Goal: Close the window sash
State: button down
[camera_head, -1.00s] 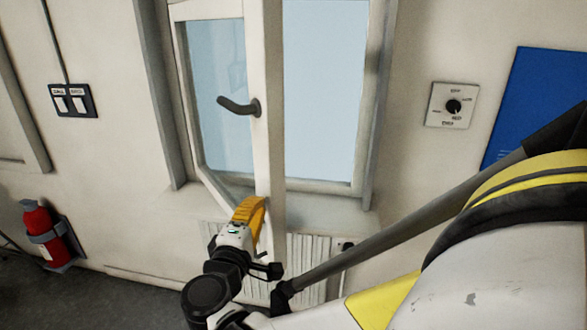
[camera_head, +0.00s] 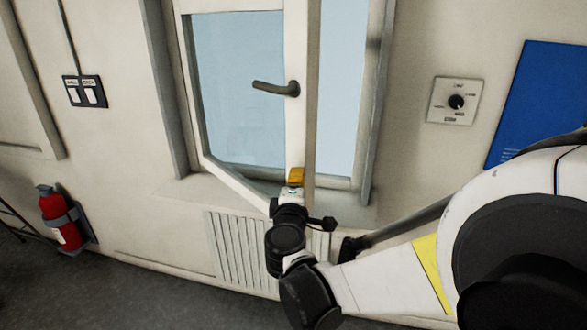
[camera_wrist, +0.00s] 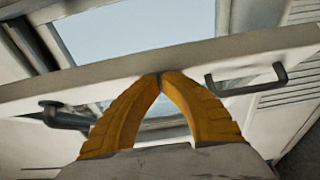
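The white window sash (camera_head: 297,130) stands partly open, hinged on the left, with its free edge swung out from the window frame (camera_head: 368,150). A grey lever handle (camera_head: 275,88) sits on the free side of the sash. My gripper (camera_head: 296,170) is at the lower free corner of the sash. In the wrist view, the yellow fingers of my gripper (camera_wrist: 160,76) meet at their tips, with nothing visible between them. The tips overlap the white sash bar (camera_wrist: 110,82) and seem to be against it; exact contact is hidden. A dark handle (camera_wrist: 250,80) shows there too.
A ribbed radiator (camera_head: 238,250) is below the sill, close to my arm. A dial plate (camera_head: 455,101) and a blue panel (camera_head: 535,105) are on the right wall. A switch plate (camera_head: 85,92) and a red extinguisher (camera_head: 62,220) are at left.

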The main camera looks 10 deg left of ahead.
jog(key=w+d, duration=0.7)
jog(key=w, duration=0.6)
jog(key=w+d, duration=0.8)
jog(key=w, duration=0.6)
jog(key=shift+f, duration=0.1)
